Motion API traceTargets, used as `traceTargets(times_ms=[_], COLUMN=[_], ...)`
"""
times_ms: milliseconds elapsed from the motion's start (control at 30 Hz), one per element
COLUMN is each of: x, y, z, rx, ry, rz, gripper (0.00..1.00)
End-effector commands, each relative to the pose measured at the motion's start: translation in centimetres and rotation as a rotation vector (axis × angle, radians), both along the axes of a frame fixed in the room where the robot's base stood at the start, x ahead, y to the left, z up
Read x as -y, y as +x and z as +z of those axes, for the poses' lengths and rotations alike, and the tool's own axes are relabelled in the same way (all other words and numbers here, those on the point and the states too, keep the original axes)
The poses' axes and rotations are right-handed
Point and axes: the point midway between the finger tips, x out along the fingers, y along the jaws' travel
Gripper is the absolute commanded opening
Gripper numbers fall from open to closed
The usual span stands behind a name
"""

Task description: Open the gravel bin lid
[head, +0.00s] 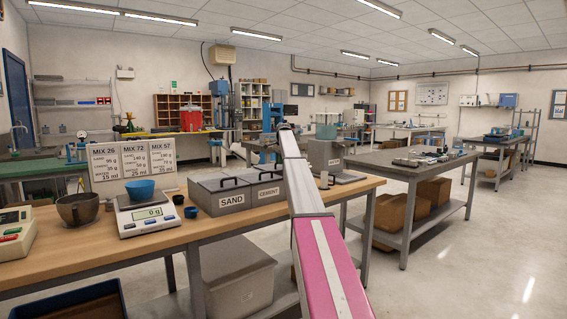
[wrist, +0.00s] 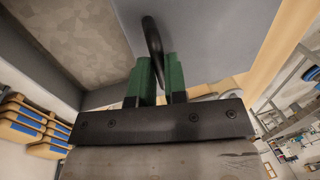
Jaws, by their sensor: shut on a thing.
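In the wrist view, the green fingers of my gripper (wrist: 160,80) are shut on a black loop handle (wrist: 152,45). The handle stands on a smooth grey lid panel (wrist: 215,35). Left of the panel is a mottled brown-grey surface (wrist: 65,40) bordered by grey edges; I cannot tell if it is the inside of the bin. In the head view, my arm reaches over the bench past the cement bin (head: 265,194) and hides my gripper and the gravel bin's label. How far the lid is raised is unclear.
The sand bin (head: 222,197) stands beside the cement bin, both lidded. A scale (head: 150,219) with a blue bowl (head: 141,190), a dark bowl (head: 78,208) and small black cups stand on the wooden bench. A grey table (head: 400,167) stands right, across open floor.

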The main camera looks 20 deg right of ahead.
Motion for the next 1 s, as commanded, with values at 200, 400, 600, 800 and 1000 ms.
traceTargets(times_ms=[200, 400, 600, 800, 1000], x=[0.1, 0.1, 0.1, 0.2, 0.5], y=[-0.1, -0.1, -0.1, -0.5, -1.1], z=[0.0, 0.0, 0.3, 2.2, 5.6], rx=[0.0, 0.0, 0.0, 0.003, 0.002], ry=[-0.001, -0.001, -0.001, -0.001, -0.001], rz=[-0.001, -0.001, 0.0, 0.0, -0.001], gripper=[0.36, 0.39, 0.39, 0.39, 0.39])
